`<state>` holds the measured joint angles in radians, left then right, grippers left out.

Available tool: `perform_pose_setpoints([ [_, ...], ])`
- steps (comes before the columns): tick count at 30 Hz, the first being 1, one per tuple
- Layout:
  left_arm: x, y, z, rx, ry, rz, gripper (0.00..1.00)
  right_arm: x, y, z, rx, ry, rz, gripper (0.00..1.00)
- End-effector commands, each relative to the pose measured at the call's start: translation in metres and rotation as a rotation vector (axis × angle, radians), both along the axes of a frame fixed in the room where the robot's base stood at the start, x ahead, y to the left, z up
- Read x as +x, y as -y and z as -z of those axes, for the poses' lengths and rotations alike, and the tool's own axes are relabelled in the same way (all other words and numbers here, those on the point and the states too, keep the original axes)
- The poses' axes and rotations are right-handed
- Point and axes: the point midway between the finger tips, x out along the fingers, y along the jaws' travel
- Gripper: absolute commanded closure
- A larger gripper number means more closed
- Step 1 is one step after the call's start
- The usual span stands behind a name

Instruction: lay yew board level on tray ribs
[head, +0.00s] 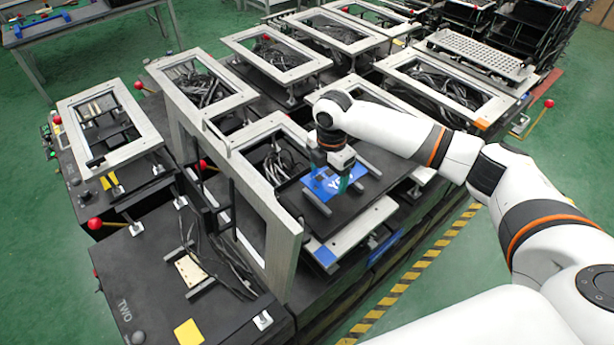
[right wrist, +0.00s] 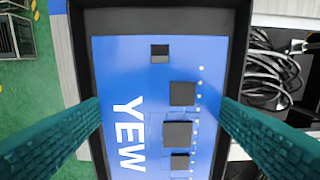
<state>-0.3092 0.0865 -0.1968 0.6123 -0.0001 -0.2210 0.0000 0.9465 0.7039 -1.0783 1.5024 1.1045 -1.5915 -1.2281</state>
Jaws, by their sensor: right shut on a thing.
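The blue yew board (head: 323,184), lettered YEW, is at the black tray (head: 343,214), partly hidden under my right gripper (head: 338,183). The board also shows in the right wrist view (right wrist: 130,65), with dark square chips on its face. The teal fingers of my right gripper are at its two opposite edges, shut on it. Grey ribs show on the tray at the near left (head: 316,203) and far right (head: 369,163). The board looks roughly flat over the tray; I cannot tell whether it touches the ribs. My left gripper is not in view.
A grey upright frame (head: 284,250) stands close left of the tray. Other open frames with cables surround it, and red-knobbed levers (head: 95,224) stick out at the left. A black box marked TWO (head: 150,300) is at the near left. Green floor is free at the right.

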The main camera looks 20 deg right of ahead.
Motion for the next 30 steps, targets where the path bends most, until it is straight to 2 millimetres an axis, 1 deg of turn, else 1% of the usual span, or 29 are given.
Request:
perform_pose_setpoints([
  [1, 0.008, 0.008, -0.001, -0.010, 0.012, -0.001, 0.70, 0.000, 0.000, 0.000, 0.000, 0.001, 0.000, 0.42],
  [3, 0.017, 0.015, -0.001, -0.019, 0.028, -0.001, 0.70, 0.000, -0.001, 0.000, 0.001, 0.001, -0.001, 0.42],
  [6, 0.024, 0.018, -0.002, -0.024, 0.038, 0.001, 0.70, 0.000, -0.001, 0.000, 0.001, 0.000, -0.001, 0.42],
  [13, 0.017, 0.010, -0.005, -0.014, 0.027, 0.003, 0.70, 0.000, -0.001, -0.001, 0.000, 0.000, -0.001, 0.42],
  [19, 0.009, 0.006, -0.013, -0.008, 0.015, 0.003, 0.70, 0.000, -0.001, -0.002, -0.001, -0.002, -0.001, 0.42],
  [21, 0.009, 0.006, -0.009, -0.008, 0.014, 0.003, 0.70, 0.000, -0.001, 0.005, -0.001, -0.002, -0.001, 0.42],
  [30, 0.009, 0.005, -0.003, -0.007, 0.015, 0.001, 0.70, 0.000, -0.001, 0.023, 0.000, -0.001, -0.001, 0.42],
])
